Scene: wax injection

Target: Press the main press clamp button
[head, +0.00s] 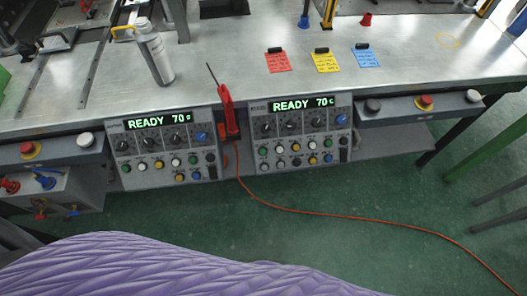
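Two grey control panels hang at the front edge of the metal table. The left control panel (165,147) shows "READY 70" on a green display and carries knobs and several coloured buttons. The right control panel (300,133) shows the same reading, with a similar layout. The labels are too small to read, so I cannot tell which button is the main press clamp button. Further buttons sit on the side bars: a red one (29,149) and a white one (85,139) at left, a red one (426,101) and a white one (473,96) at right. Neither gripper is in view.
A red tool (228,110) with an orange cable hangs between the panels. A purple quilted surface (150,265) fills the lower left.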

